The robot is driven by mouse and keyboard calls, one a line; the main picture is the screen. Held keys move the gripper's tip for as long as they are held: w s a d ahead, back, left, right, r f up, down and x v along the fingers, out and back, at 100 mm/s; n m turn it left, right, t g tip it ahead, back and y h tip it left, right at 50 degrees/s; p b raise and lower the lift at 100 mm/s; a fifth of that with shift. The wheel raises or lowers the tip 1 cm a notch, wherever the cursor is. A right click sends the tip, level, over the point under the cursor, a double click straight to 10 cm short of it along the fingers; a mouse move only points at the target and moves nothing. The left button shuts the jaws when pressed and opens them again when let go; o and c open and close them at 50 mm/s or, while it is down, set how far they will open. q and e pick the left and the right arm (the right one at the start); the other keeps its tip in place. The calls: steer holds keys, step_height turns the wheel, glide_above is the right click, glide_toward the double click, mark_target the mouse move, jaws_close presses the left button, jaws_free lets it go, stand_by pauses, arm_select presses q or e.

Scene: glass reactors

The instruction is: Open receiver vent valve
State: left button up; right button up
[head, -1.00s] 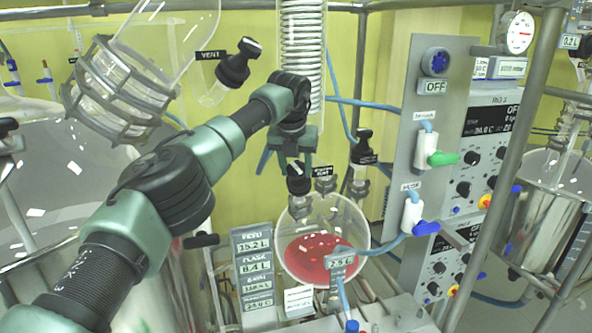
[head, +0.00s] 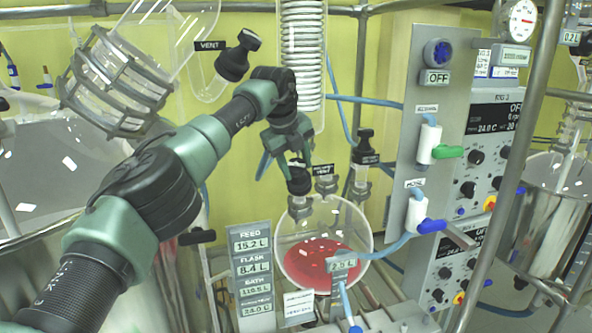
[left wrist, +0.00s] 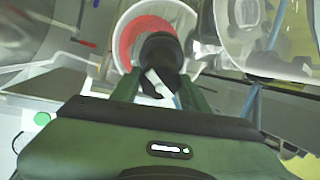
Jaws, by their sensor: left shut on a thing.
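The receiver flask (head: 300,232) is a clear round glass vessel with red liquid in it, low in the middle of the head view. A black valve knob (head: 299,184) stands on its left neck. A small black label that seems to read receiver vent (head: 323,170) is just right of the knob. My left gripper (head: 298,160) reaches down from above and is shut on this knob. In the left wrist view the black knob (left wrist: 160,50) shows between the green fingers (left wrist: 158,92), with a white mark on it. The fingers partly hide the knob's top. My right gripper is not in view.
Another black-knobbed valve (head: 365,145) stands close right. A valve labelled VENT (head: 233,64) is up left. The coil condenser (head: 302,50) hangs above the gripper. A grey panel (head: 428,150) with green and blue handles, and blue hoses, is to the right.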

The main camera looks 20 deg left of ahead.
arm_select(q)
steer(key=shift+s+d+f, duration=0.1)
steer(key=shift+f, duration=0.25)
steer(key=o, duration=1.4)
steer(key=shift+r, duration=0.15)
steer(key=b+v, duration=0.2)
steer(key=v, duration=0.5)
steer(key=shift+r, duration=0.3)
